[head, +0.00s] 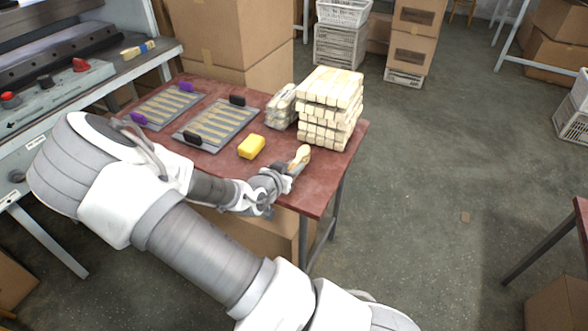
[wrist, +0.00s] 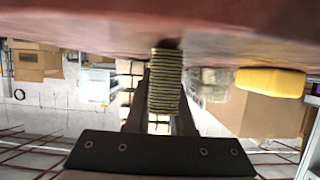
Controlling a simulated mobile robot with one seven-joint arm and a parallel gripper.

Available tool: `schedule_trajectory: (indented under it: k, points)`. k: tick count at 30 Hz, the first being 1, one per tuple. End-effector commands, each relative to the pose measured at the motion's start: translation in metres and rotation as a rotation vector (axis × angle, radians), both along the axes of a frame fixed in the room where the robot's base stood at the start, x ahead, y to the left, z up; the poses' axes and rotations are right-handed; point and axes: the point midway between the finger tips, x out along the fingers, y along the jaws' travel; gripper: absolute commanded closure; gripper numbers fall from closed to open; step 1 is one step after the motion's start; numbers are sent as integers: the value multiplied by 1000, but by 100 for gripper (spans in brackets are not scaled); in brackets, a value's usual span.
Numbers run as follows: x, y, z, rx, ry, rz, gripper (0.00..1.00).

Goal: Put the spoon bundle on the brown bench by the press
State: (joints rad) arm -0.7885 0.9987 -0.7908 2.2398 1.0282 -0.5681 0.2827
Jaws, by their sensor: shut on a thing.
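The spoon bundle (head: 300,156), a pale wooden stack, is at the front right part of the reddish-brown bench (head: 270,173) beside the press (head: 60,60). My gripper (head: 287,172) is shut on it. In the wrist view the bundle (wrist: 165,82) shows as a stack of thin wooden layers between my two dark fingers. Its far end meets the bench surface (wrist: 110,25) in that picture; I cannot tell whether it touches or is just above. My gripper hides part of the bundle in the head view.
A yellow block (head: 251,147) lies left of the bundle, also in the wrist view (wrist: 270,82). Behind are a tall pile of wooden pieces (head: 330,105) and a wrapped bundle (head: 281,106). Two trays of spoons (head: 215,125) fill the bench's left. Another reddish-brown bench (head: 581,215) shows at the right edge.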

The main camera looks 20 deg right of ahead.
Motion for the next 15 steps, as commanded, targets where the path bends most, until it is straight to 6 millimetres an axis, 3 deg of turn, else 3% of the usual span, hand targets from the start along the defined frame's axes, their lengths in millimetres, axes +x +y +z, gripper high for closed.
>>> schedule_trajectory:
  k: [8, 9, 14, 15]
  points:
    - [0, 0, -1, 0, -1, 0, 100]
    - [0, 0, -2, 1, -1, 0, 77]
    - [0, 0, -1, 1, -1, 0, 49]
    - [0, 0, -1, 1, -1, 0, 49]
